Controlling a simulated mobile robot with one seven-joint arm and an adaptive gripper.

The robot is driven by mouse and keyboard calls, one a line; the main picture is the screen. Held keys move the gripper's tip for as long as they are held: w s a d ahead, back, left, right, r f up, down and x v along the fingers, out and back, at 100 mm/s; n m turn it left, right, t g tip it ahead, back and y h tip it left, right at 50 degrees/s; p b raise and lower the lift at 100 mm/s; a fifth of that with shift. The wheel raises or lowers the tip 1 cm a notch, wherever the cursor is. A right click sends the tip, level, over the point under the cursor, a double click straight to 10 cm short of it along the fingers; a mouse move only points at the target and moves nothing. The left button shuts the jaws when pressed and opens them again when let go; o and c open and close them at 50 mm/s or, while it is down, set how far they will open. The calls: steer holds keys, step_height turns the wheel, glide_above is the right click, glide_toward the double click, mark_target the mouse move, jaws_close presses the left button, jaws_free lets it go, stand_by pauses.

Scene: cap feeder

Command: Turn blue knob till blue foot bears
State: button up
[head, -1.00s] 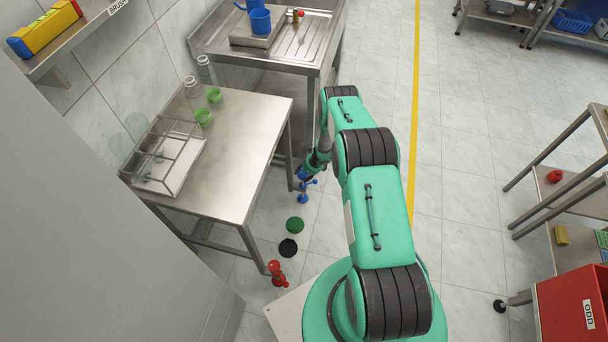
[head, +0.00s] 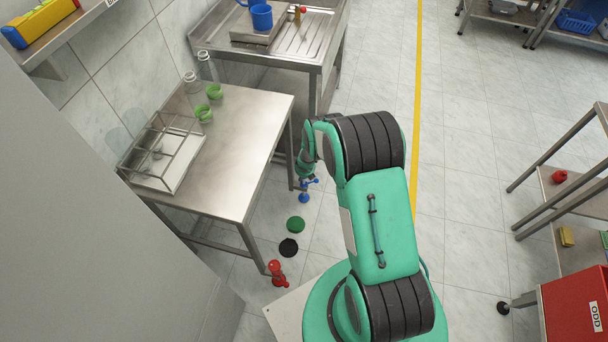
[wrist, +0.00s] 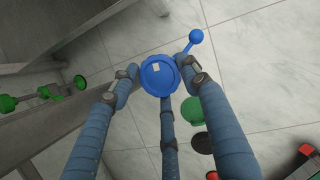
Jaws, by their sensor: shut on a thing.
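The blue knob (wrist: 160,76) is a scalloped disc with a small pale mark, in the middle of the wrist view. A blue ball-ended arm (wrist: 195,38) sticks out beside it. My gripper (wrist: 161,82) is shut on the blue knob, with fingers at its left, right and lower sides. In the head view my gripper (head: 306,172) points down at the blue parts near the table's right front leg. The blue foot (head: 304,198) shows below them, low by the floor. I cannot tell whether it touches the floor.
A green disc (head: 296,224), a black disc (head: 288,248) and a red foot (head: 277,272) lie towards the front.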

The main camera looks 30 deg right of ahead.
steer(key=m, duration=0.2)
steer(key=m+g+h, duration=0.1)
steer(key=m, duration=0.2)
steer(key=shift+w+r+m+h, duration=0.15)
steer(key=shift+w+m+h, duration=0.15)
steer(key=shift+h, duration=0.1)
steer(key=shift+a+m+g+h, duration=0.1)
steer(key=shift+m+g+h, duration=0.35)
steer(key=shift+m, duration=0.75)
steer(key=shift+g, duration=0.25)
steer(key=shift+s, duration=0.1)
steer(key=o, duration=1.1)
steer(key=shift+y, duration=0.25)
